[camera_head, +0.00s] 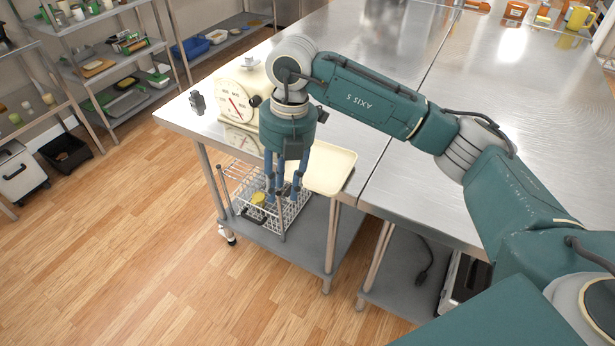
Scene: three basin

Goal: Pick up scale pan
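The scale pan (330,168) is a shallow cream tray at the front edge of the steel table. Its left part is hidden behind my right gripper. The cream scale (237,103) with a round dial stands to the left of the pan. My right gripper (283,196) points down just left of the pan, in front of the table edge. Its blue fingers look spread apart, with nothing visibly held. I cannot tell whether a finger touches the pan. My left gripper is not in view.
The steel table (370,45) is largely clear behind my arm. A white wire rack (262,214) stands on the lower shelf (310,240) below the gripper. A small dark object (197,102) is at the table's left corner. Shelving (110,60) stands at the left; wooden floor is free.

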